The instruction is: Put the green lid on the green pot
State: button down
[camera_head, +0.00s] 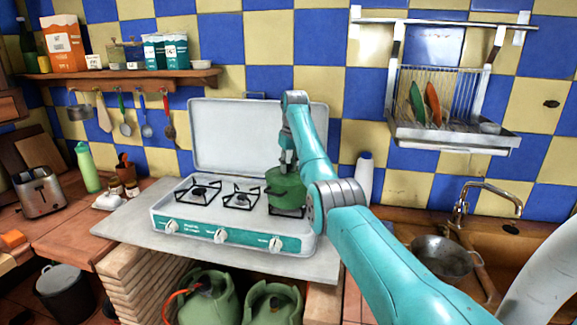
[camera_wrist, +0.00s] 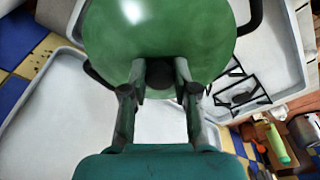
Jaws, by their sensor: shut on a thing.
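The green pot (camera_head: 287,201) stands on the right burner of the white and teal camping stove. My gripper (camera_head: 287,163) points down right above it. In the wrist view my gripper (camera_wrist: 160,75) is shut on the dark knob of the green lid (camera_wrist: 150,30). The lid covers the pot's opening from above, and dark handles (camera_wrist: 252,18) stick out past its edge on both sides. In the head view the lid (camera_head: 282,175) is at the pot's top, partly hidden by my gripper. I cannot tell whether it rests fully on the rim.
The stove (camera_head: 240,235) has its cover raised behind the pot. Its left and middle burners are empty. A white bottle (camera_head: 364,177) stands right of the stove, behind my arm. A dish rack (camera_head: 455,125) hangs above the sink at right. A shelf (camera_head: 130,79) holds boxes at left.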

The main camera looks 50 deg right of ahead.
jog(key=c, duration=0.8)
grip_release()
notch_tip(320, 180, up, 12)
jog(key=s, duration=0.1)
jog(key=shift+s+a, duration=0.35)
jog(key=shift+s+a+f, duration=0.1)
